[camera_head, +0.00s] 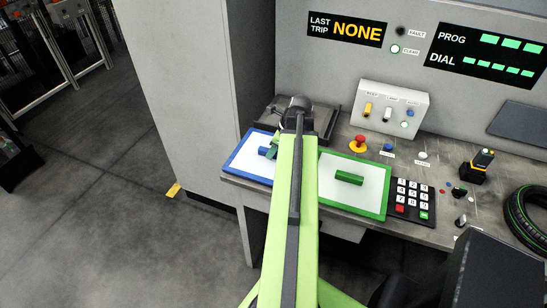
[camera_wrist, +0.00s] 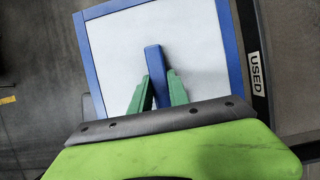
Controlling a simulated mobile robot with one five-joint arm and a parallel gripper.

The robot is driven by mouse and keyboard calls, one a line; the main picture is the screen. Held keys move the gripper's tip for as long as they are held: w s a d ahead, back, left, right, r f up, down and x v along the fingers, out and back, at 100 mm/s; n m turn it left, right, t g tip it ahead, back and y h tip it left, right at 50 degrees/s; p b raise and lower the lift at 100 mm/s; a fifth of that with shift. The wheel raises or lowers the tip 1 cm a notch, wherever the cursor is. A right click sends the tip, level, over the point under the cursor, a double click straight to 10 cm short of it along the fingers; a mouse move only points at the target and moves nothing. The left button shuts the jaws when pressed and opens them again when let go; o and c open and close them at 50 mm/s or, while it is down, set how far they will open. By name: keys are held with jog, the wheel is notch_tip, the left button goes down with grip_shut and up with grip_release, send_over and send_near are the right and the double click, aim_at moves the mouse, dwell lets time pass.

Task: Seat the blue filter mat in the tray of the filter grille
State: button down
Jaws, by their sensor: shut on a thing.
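The blue filter mat (camera_head: 243,160) is a white panel with a blue frame and a blue handle. In the head view it is at the bench's left front corner, partly hidden behind my arm. My gripper (camera_head: 271,150) is shut on its handle. In the wrist view, the green fingertips of my gripper (camera_wrist: 160,76) close around the handle of the mat (camera_wrist: 115,50). A dark flat frame (camera_head: 325,118) lies behind my wrist and may be the filter grille. It is mostly hidden, so I cannot tell its tray. I cannot tell whether the mat touches the bench.
A green-framed mat (camera_head: 374,195) lies right of my arm, beside a keypad (camera_head: 411,203). A "USED" label (camera_wrist: 255,72) is right of the blue mat.

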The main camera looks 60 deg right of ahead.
jog(key=shift+f, duration=0.7)
jog(key=c, duration=1.3)
grip_release()
jog(key=shift+r, duration=0.1)
jog(key=shift+o, duration=0.2)
jog(key=p+v, duration=1.1)
jog(key=v, duration=0.1)
jog(key=shift+r, duration=0.15)
